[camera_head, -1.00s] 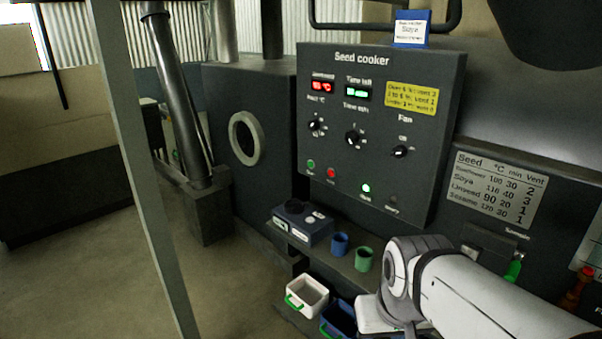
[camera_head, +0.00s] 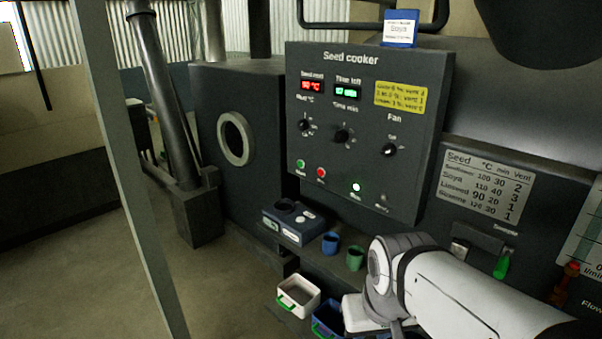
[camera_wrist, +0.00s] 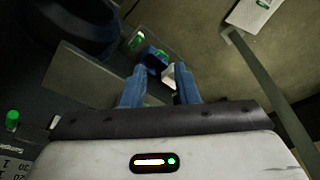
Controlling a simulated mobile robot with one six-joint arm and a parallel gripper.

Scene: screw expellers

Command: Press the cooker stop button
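The seed cooker panel (camera_head: 365,190) faces me in the head view. A small red button (camera_head: 321,173) sits low on its left half, to the right of a green button (camera_head: 300,164); their labels are too small to read surely. In the head view my arm is below and right of the panel, and the fingers cannot be made out.
A blue-grey device (camera_head: 293,224), a blue cup (camera_head: 331,243) and a green cup (camera_head: 355,257) stand on the ledge below the panel. A white bin (camera_head: 298,297) and a blue bin (camera_head: 328,318) are lower. A grey post (camera_head: 117,170) stands at left. Open floor lies between.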

